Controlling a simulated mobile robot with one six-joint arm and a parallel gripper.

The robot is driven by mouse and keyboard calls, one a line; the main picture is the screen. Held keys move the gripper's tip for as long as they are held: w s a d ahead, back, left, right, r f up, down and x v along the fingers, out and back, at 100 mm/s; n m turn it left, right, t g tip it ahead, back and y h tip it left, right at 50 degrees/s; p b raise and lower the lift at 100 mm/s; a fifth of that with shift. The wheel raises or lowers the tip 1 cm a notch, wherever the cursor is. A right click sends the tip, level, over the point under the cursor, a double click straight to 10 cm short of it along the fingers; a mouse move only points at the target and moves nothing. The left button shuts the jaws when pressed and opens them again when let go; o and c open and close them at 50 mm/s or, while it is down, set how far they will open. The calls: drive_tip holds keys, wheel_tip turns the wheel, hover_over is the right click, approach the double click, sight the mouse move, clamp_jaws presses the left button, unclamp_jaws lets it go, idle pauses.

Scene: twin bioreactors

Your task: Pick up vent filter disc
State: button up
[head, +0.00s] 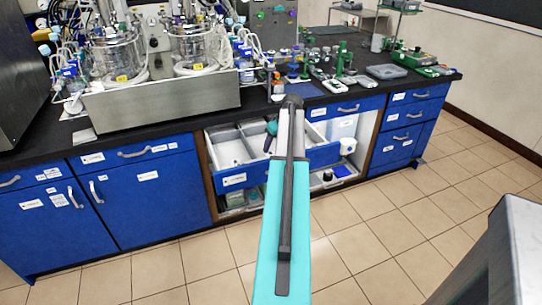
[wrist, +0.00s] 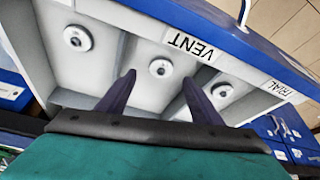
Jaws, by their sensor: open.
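Three white vent filter discs lie in the open drawer in the wrist view, each with a dark centre: one at left (wrist: 77,38), one in the middle (wrist: 160,68) and one at right (wrist: 221,90). Each lies in its own compartment. The drawer front carries a VENT label (wrist: 190,44) near the middle compartment and a TRIAL label (wrist: 274,88) further right. My gripper (wrist: 160,77) is open and empty. Its two dark fingers appear on either side of the middle disc; its height above the disc is unclear. In the head view my arm hides much of the gripper.
The pale divided drawer (head: 238,181) sticks out from the blue cabinets, with thin dividers between compartments. The black bench (head: 330,101) above it carries glass bioreactors (head: 115,55) at left and green-based tools (head: 413,58) at right. The tiled floor in front is clear.

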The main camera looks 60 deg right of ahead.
sight(271, 153)
drive_tip(key=shift+f, duration=0.15)
drive_tip(key=shift+p+x, duration=0.45)
drive_tip(key=shift+x, duration=2.1)
drive_tip(key=shift+a, duration=0.1)
drive_tip(key=shift+w, duration=0.1)
drive_tip(key=c, duration=1.1)
drive_tip(key=shift+c, duration=0.2)
wheel_tip(271, 153, up, 10)
drive_tip(key=b, duration=0.1)
